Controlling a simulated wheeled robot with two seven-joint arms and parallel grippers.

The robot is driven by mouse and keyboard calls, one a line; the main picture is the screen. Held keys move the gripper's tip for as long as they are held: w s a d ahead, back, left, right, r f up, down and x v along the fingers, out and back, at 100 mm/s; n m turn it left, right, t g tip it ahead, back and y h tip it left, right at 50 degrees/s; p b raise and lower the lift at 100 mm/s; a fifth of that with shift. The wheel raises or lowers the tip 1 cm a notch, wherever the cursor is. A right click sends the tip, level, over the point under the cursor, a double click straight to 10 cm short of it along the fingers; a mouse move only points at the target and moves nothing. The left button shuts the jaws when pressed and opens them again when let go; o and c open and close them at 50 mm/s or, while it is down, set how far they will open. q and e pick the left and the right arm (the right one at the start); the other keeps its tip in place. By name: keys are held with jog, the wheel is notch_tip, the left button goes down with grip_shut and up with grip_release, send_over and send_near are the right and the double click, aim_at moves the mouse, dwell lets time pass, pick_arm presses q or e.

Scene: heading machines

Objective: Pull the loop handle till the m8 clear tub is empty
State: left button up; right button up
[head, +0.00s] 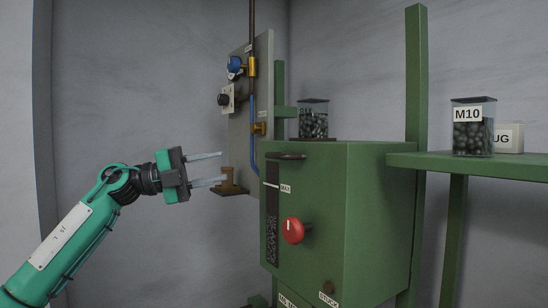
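A clear tub (313,122) full of dark pieces sits on top of the green machine; its label is partly visible and seems to read M8 back to front. A dark handle-like bar (287,156) juts from the machine's upper front; I cannot tell whether it is the loop handle. My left gripper (222,168) is open and empty, left of the machine, its fingers pointing right. My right gripper is not in view.
The green machine (375,215) has a red knob (294,230) and a level window (271,225) marked MAX. An M10 tub (472,138) and a labelled box (509,138) stand on the right shelf (480,162). A grey panel (241,130) carries valves and pipes.

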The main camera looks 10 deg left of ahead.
aim_at(271, 157)
pick_arm(q)
jog(key=p+x, duration=0.5)
jog(key=x, duration=0.7)
jog(key=shift+w+d+r+p, duration=0.15)
jog(key=shift+w+d+p, duration=0.05)
jog(key=shift+d+p, duration=0.1)
jog(key=shift+w+d, duration=0.2)
jog(key=shift+d, duration=0.3)
grip_shut()
